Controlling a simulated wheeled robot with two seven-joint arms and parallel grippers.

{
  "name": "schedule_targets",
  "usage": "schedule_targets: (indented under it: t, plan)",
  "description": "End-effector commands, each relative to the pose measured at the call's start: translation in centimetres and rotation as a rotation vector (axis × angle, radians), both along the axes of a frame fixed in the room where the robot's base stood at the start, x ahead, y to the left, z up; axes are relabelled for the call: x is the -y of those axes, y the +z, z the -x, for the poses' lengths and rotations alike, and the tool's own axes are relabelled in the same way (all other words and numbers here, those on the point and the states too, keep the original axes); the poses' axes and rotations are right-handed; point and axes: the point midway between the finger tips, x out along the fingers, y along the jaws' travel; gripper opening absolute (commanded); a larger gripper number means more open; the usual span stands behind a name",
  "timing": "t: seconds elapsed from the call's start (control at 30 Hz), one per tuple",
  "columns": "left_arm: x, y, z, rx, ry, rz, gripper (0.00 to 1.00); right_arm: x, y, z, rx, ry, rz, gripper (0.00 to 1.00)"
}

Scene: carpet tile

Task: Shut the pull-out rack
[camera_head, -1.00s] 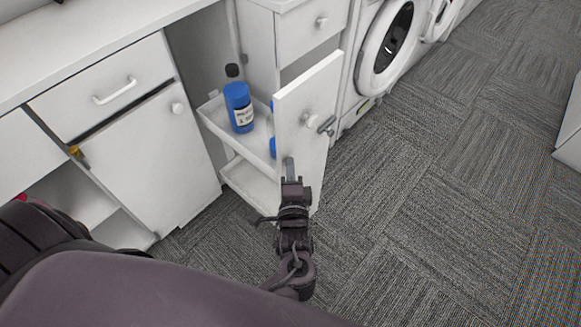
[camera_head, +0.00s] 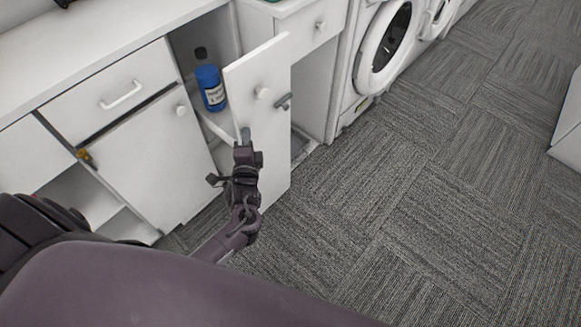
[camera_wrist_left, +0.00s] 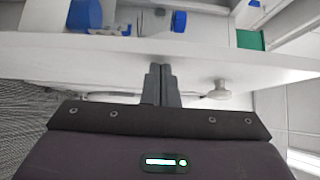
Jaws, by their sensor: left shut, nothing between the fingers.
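The pull-out rack is a white front panel (camera_head: 262,88) with a round knob and a grey latch, and white shelves behind it. It stands partly out of the cabinet in the head view. A blue bottle (camera_head: 211,88) with a dark cap stands upright on its upper shelf. My left gripper (camera_head: 245,136) is shut and empty, its fingertips at the outer face of the panel. In the left wrist view the shut fingers (camera_wrist_left: 160,84) meet the white panel (camera_wrist_left: 100,52), and blue items show beyond it. Whether they press on it is hard to tell. My right gripper is out of view.
A closed drawer (camera_head: 112,92) and cabinet door (camera_head: 160,150) are left of the rack. A drawer unit (camera_head: 312,28) and a washing machine (camera_head: 385,45) are on the right. Grey carpet (camera_head: 400,200) in front is clear.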

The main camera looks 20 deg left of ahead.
Motion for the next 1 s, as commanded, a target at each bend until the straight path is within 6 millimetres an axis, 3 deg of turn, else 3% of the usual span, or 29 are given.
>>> schedule_targets:
  t: [0.27,0.53,1.0]
  plan:
    - [-5.3,0.0,-1.8,0.000,0.003,-0.005,0.00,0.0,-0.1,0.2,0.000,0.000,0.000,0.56]
    - [-10.1,-0.1,-3.6,0.001,0.003,-0.005,0.00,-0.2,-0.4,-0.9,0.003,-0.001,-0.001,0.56]
    - [-18.3,-0.2,-6.6,0.000,0.003,-0.004,0.00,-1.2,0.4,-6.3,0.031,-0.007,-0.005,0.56]
